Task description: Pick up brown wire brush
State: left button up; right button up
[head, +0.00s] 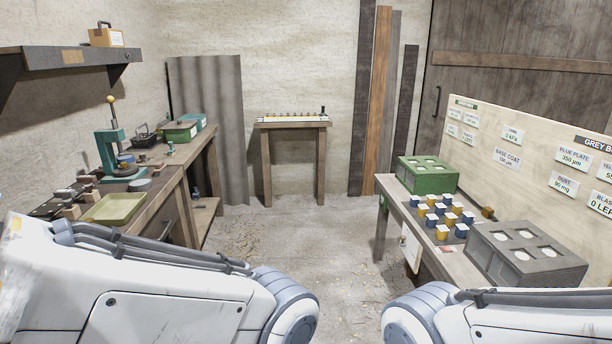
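No brown wire brush can be made out for certain. Several small dark and tan pieces (73,211) lie at the near end of the left workbench (181,194), but they are too small to tell apart, and some may be brushes. My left arm crosses the lower left of the head view and hides the bench's near end. My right arm shows at the lower right. Neither gripper is in view.
The left bench holds a green press (108,152), an olive tray (114,207) and a green box (180,132). The right table holds a green block (427,174), several blue and yellow pieces and a grey block (526,252). A small table (292,125) stands behind.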

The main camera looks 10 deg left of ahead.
aim_at(161, 170)
jog(key=u, duration=0.1)
jog(key=i, duration=1.95)
jog(key=u, duration=0.7)
jog(key=i, duration=2.2)
jog(key=u, duration=0.4)
